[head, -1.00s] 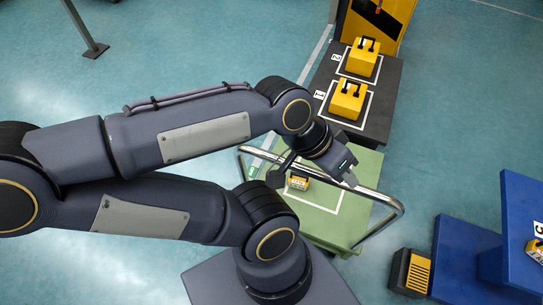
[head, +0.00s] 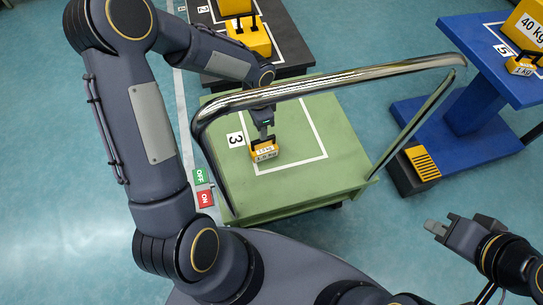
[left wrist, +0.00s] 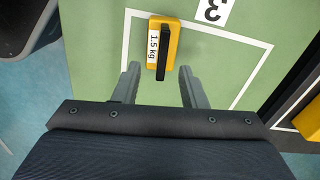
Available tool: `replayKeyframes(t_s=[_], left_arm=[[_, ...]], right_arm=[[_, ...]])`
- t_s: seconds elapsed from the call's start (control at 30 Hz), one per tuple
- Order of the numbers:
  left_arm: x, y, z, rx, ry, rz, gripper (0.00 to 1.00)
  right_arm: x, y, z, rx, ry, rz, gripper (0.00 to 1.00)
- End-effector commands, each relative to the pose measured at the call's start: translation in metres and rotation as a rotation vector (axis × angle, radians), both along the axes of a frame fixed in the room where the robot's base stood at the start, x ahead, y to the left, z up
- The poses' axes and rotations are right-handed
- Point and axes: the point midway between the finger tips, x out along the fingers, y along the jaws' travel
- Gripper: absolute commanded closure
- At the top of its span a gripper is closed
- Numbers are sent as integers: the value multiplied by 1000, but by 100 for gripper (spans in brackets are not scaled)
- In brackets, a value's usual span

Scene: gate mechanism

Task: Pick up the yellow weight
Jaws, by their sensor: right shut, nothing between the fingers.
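A small yellow weight (head: 264,151) with a white label and dark handle stands on the green cart top (head: 240,185), inside a white outline beside the number 3. In the left wrist view the weight (left wrist: 174,45) reads 1.5 kg. My left gripper (head: 264,133) is just above the weight in the head view. In the left wrist view its two fingers (left wrist: 160,85) are apart, with the weight's near end at the gap between their tips. No grip on it shows. My right gripper (head: 434,227) is shut and empty, right of the cart.
A chrome rail (head: 330,82) arches over the cart near my left arm. Larger yellow weights (head: 249,38) stand on a dark table behind. A blue stand (head: 468,60) at right bears a 40 kg weight (head: 527,22) and a small weight (head: 521,66). An ON/OFF panel (head: 203,187) is left.

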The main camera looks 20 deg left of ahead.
Motion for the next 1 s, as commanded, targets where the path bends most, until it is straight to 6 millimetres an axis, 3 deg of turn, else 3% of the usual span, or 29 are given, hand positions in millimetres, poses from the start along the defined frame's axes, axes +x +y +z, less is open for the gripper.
replayKeyframes(t_s=[0.03,0.37,0.63,0.9,1.0], left_arm=[[1,-1,-12,1,5,-12,62],[4,-2,-44,2,6,-17,62],[9,-2,-84,2,8,-16,62],[9,-1,-87,2,6,-16,62],[9,-2,-87,2,6,-16,72]], right_arm=[[0,0,-7,0,-1,0,100],[0,0,-20,0,-1,0,100],[0,0,-43,0,0,0,100],[0,0,-43,0,0,0,100],[0,0,-43,0,0,0,100]])
